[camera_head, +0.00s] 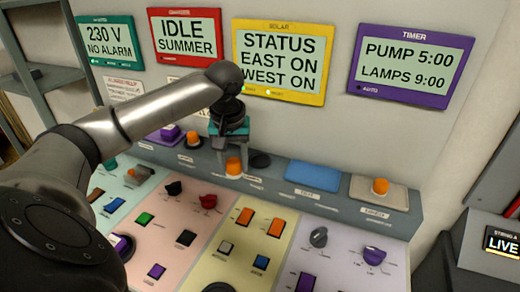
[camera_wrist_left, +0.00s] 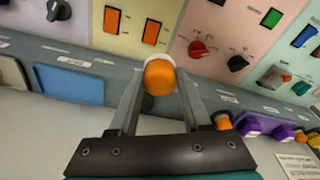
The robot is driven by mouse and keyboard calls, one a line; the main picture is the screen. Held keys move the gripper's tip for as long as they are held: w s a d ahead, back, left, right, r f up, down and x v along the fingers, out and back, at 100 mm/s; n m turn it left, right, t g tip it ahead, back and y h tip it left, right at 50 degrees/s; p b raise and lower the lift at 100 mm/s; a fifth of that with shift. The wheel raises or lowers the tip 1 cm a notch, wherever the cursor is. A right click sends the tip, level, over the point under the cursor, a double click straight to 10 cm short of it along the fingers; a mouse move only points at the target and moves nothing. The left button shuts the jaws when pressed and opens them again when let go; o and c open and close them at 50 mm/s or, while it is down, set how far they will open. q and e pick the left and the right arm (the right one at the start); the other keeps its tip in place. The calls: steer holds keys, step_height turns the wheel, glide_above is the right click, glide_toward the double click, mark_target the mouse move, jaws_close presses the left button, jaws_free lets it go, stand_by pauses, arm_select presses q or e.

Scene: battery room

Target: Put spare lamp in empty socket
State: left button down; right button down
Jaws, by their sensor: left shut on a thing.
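My left gripper (camera_head: 232,160) points down over the ledge at the back of the console and is shut on an orange lamp (camera_head: 234,167). In the left wrist view the lamp (camera_wrist_left: 159,77) sits between the fingertips, with a pale collar at its far end. I cannot tell whether the lamp touches the ledge. My right gripper is not in view.
Another orange lamp (camera_head: 380,186) stands on a beige pad (camera_head: 396,199) at the right, beside a blue pad (camera_head: 312,176). One more orange lamp (camera_head: 192,138) is on the ledge at left. Switches and knobs cover the console in front; displays hang behind.

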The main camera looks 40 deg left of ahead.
arm_select(q)
steer(key=w+a, duration=0.3)
steer(key=w, duration=0.8)
glide_above(259, 160)
steer(key=s, duration=0.1)
steer(key=f, duration=0.6)
steer(key=shift+d, duration=0.3)
steer(key=shift+w+a+f, duration=0.15)
steer(key=shift+w+f, duration=0.3)
steer(key=shift+f, duration=0.1)
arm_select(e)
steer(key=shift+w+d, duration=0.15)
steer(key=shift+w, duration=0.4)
arm_select(q)
steer(key=shift+c, duration=1.8)
jaws_free()
steer(key=shift+f, duration=0.1)
steer(key=shift+s+a, duration=0.15)
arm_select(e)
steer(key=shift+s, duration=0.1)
